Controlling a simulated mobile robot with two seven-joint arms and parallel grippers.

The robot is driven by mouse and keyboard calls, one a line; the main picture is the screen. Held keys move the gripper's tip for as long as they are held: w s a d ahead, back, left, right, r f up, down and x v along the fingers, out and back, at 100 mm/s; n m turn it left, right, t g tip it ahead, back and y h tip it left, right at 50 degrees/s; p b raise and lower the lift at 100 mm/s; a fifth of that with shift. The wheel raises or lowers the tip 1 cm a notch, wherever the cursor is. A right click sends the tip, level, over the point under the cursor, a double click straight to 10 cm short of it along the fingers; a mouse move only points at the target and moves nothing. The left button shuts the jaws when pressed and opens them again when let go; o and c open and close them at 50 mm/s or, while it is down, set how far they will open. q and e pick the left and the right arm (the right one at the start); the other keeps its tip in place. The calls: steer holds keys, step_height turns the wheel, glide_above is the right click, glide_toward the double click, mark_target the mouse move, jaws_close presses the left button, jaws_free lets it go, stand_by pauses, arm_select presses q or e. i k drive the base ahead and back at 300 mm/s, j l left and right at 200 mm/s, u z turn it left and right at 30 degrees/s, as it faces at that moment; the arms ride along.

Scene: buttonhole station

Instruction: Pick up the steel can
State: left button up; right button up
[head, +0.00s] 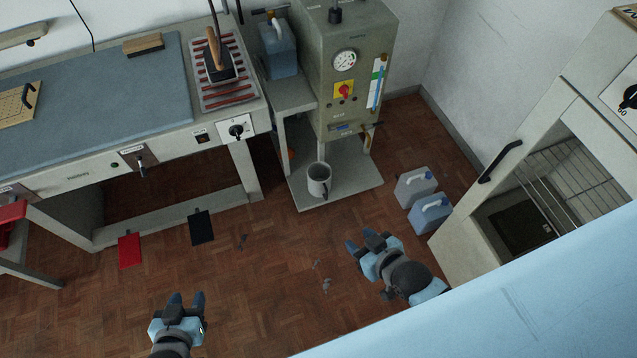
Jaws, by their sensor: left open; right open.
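The steel can (319,182), grey with a side handle and open top, stands upright on the low shelf (348,184) under the boiler cabinet. My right gripper (361,240) is open and empty, and appears in front of and a little right of the can in the picture, apart from it. My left gripper (186,299) is open and empty over the floor at the bottom left, well away from the can. The back of the shelf behind the can is partly hidden by the cabinet above.
The boiler cabinet (337,110) with a gauge stands over the shelf. Two jugs, grey (413,188) and blue (430,214), stand on the floor right of the shelf. An open-fronted oven cabinet (470,235) is at the right. An ironing table (120,90) fills the left. The middle floor is mostly clear.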

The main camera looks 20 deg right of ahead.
mark_target(320, 173)
steer(key=i+j, duration=0.1)
steer(key=i, duration=0.6)
steer(key=i+j+z, duration=0.15)
steer(key=i, duration=0.5)
steer(key=i+l, duration=0.05)
